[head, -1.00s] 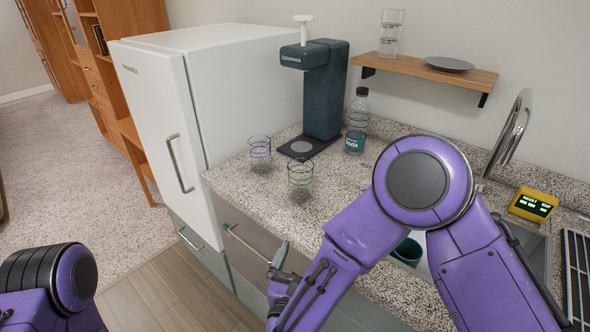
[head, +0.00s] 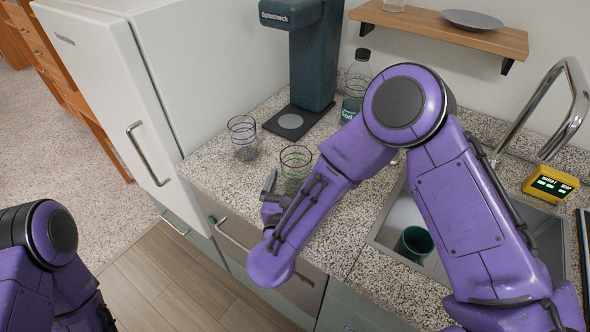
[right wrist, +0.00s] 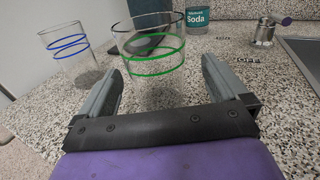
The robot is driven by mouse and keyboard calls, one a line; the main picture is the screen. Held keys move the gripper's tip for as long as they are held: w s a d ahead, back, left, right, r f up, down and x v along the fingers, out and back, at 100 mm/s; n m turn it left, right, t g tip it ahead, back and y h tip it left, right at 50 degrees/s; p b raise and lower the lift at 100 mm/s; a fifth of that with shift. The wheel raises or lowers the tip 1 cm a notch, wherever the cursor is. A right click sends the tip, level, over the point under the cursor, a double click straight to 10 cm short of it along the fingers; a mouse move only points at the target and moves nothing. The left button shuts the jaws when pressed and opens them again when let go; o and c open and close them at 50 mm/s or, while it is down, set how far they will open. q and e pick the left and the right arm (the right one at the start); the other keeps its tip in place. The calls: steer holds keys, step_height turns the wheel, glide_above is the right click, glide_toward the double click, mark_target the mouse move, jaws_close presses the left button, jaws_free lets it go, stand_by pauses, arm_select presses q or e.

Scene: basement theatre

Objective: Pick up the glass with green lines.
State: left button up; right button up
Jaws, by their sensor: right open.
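The clear glass with green lines (head: 296,160) stands upright on the speckled counter. In the right wrist view this glass (right wrist: 150,60) shows ahead of the fingers, roughly centred between them. My right gripper (right wrist: 160,68) is open and empty, low over the counter at its front edge, pointing at the glass. In the head view the right gripper (head: 272,190) is just left of and in front of the glass, partly hidden by my forearm. A glass with blue lines (head: 243,138) stands to the left; it also shows in the right wrist view (right wrist: 70,58). My left gripper is out of view.
A dark drink machine (head: 312,60) and a soda bottle (head: 356,85) stand behind the glasses. A white fridge (head: 110,90) stands at the left. The sink with a teal cup (head: 413,243) is at the right. A wooden shelf (head: 450,32) hangs above.

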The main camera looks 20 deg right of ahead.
mark_target(299, 153)
steer(key=p+x, duration=0.2)
steer(key=x, duration=0.2)
steer(key=shift+w+a+r, duration=0.1)
steer(key=shift+w+r, duration=0.1)
steer(key=shift+w, duration=0.1)
steer(key=shift+w+d+f, duration=0.15)
steer(key=shift+w+d, duration=0.05)
steer(key=shift+w, duration=0.05)
steer(key=c, duration=1.2)
step_height(299, 153, up, 3)
steer(key=shift+r, duration=0.1)
steer(key=s+r+p, duration=0.3)
steer(key=s, duration=0.1)
steer(key=s+r+p, duration=0.3)
steer(key=s, duration=0.2)
steer(key=s+r+p, duration=0.4)
steer(key=s, duration=0.1)
